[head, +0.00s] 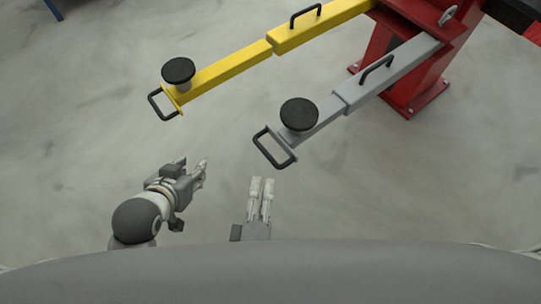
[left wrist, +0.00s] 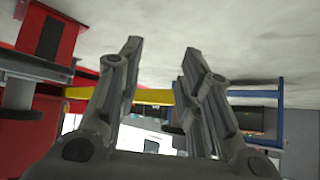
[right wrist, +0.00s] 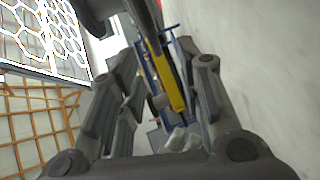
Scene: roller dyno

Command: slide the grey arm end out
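The grey arm (head: 390,72) comes down from the red post toward the lower left. Its end section carries a round black pad (head: 299,114) and a black loop handle (head: 268,150) at the tip. My right gripper (head: 262,180) is open and empty just below that handle, apart from it in the head view. In the right wrist view its fingers (right wrist: 158,55) are spread, with a dark bar close by at the top; I cannot tell for sure whether it is the handle. My left gripper (head: 194,163) is open and empty, left of the grey handle and below the yellow arm's end.
A yellow arm (head: 230,70) with its own black pad (head: 178,70) and handle (head: 160,104) runs alongside the grey one. The red post (head: 395,75) is bolted to the floor at upper right. The concrete floor around the grippers is clear. An orange wire grid (right wrist: 35,120) shows in the right wrist view.

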